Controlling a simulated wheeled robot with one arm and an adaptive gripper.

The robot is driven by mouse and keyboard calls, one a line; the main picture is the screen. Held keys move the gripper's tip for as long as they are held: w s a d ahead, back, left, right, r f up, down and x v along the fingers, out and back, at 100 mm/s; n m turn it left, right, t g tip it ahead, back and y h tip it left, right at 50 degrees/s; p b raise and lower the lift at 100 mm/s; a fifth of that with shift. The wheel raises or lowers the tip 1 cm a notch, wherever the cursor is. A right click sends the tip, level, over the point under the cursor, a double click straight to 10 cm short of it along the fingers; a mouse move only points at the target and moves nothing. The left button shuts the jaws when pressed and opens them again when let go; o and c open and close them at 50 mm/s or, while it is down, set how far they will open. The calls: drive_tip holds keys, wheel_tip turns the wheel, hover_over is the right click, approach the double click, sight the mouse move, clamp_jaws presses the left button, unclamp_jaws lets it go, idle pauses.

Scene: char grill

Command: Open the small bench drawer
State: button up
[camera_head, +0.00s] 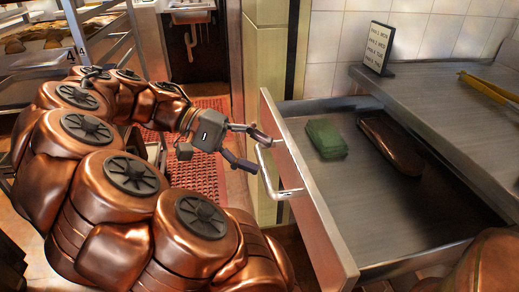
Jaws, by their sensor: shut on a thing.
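The bench drawer (315,212) is pulled well out from under the steel bench top, its front panel facing left. Its metal bar handle (266,182) sticks out on the left of the panel. My gripper (258,151) is at the far upper end of this handle, shut on it, one finger above and one below. The exact contact is small and hard to see. Inside the drawer lie a green block (326,139) and a long dark brown object (389,143).
The steel bench top (450,115) holds a small sign (378,48) and yellow tongs (489,87). A red perforated mat (205,178) covers the floor left of the drawer. A metal rack (98,50) stands at upper left.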

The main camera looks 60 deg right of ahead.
drive_tip(key=w+a+p, duration=0.2)
drive_tip(key=w+p, duration=0.5)
drive_tip(key=p, duration=0.3)
drive_tip(key=shift+r+p, duration=0.3)
drive_tip(key=shift+r, duration=0.1)
idle(0.6)
drive_tip(key=shift+a+f, duration=0.1)
drive_tip(key=shift+a, duration=0.05)
idle(0.9)
drive_tip(key=s+a+f+n+t+y, duration=0.1)
drive_tip(key=s+a+f+n+t, duration=0.1)
drive_tip(key=a, duration=0.4)
drive_tip(key=s+a+f+n+t+y, duration=0.1)
drive_tip(key=s+a+f+n+t, duration=0.1)
drive_tip(key=a+n+t, duration=0.3)
drive_tip(key=s+a+f+n+t+y, duration=0.1)
drive_tip(key=s+a+f+n+t, duration=0.1)
drive_tip(key=a, duration=0.7)
drive_tip(key=s+n+t, duration=0.1)
drive_tip(key=s+n, duration=0.1)
drive_tip(key=n, duration=0.1)
drive_tip(key=shift+s+a+f+n+y, duration=0.15)
drive_tip(key=shift+s+f+n+y, duration=0.15)
drive_tip(key=shift+f+n+y, duration=0.1)
